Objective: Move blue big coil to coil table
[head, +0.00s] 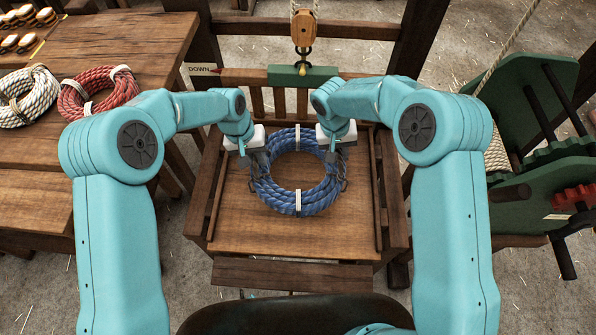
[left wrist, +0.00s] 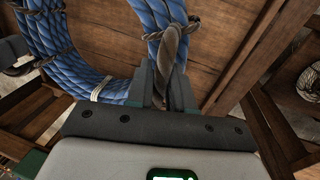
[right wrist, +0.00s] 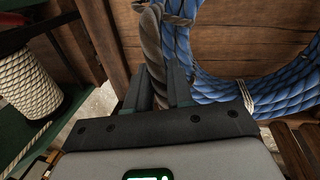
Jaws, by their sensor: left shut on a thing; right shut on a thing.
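The blue big coil (head: 278,197), tied with white bands, is over the wooden platform (head: 290,238) in front of me. I cannot tell whether it rests on the boards or is just above them. My left gripper (head: 252,178) is shut on the brown rope handle (left wrist: 176,58) at the coil's left side. My right gripper (head: 341,178) is shut on the matching handle (right wrist: 152,45) at its right side. On the wooden table (head: 125,40) at left lie a white coil (head: 14,108) and a red coil (head: 75,101).
A wooden pulley block (head: 303,28) hangs above a green block (head: 290,76) behind the platform. A sign reading DOWN (head: 202,69) is at the platform's back left. A green machine with rods (head: 525,100) stands at right. Side rails border the platform.

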